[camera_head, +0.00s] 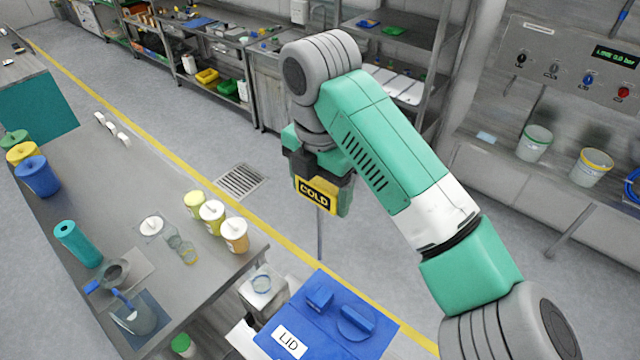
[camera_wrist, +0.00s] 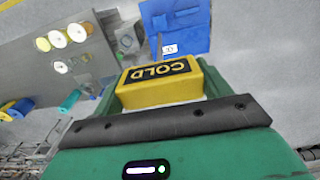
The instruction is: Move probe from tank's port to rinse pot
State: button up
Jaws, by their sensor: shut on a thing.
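The probe has a yellow block handle (camera_head: 317,193) marked COLD and a thin grey rod (camera_head: 320,235) hanging down, nearly upright. My gripper (camera_head: 320,180) is shut on the handle, which also shows in the wrist view (camera_wrist: 160,84). The rod is in the air, apart from the tank's blue lid (camera_head: 375,347), which is labelled LID and has two raised blue parts. The port opening cannot be made out. A small round pot (camera_head: 262,285) in a metal stand beside the lid may be the rinse pot. It is below and left of the probe in the head view.
A steel table (camera_head: 120,190) at left holds several white-capped jars, a teal cylinder (camera_head: 77,244), and a container (camera_head: 135,316) with a blue-handled tool. Two buckets stand on a right-hand shelf. Open floor with a drain (camera_head: 240,181) lies behind the probe.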

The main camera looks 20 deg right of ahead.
aim_at(320, 180)
notch_tip(320, 180, up, 3)
jog(key=p, duration=0.3)
jog(key=shift+r, duration=4.35)
